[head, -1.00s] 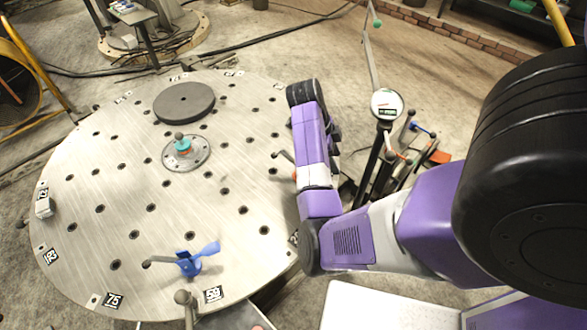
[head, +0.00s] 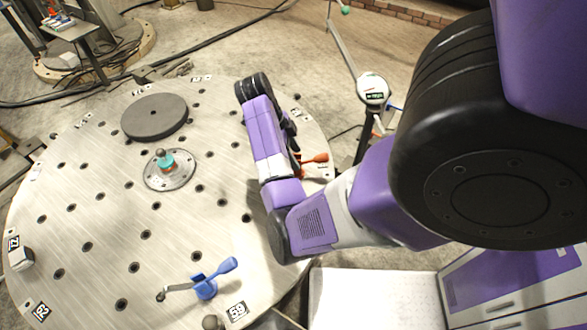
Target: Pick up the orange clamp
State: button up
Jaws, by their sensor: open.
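The orange clamp (head: 316,159) is near the right edge of the round metal table (head: 105,215). Its orange handle points right, and its left part is hidden behind my forearm. My gripper (head: 294,134) shows only as dark parts along the right side of my purple and white forearm, just above and left of the clamp. It is open, but its fingertips are mostly hidden. I cannot tell how far it is from the clamp or whether they touch.
A blue clamp (head: 205,287) sits at the table's front edge. A dark grey disc (head: 155,117) and a round hub with a teal-collared post (head: 167,165) are on the table. A gauge on a stand (head: 372,90) rises right of the table. The table's left half is mostly clear.

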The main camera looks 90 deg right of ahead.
jog(key=b+x, duration=0.2)
jog(key=x, duration=0.3)
jog(key=shift+f+b, duration=0.4)
jog(key=shift+c, duration=0.2)
grip_shut()
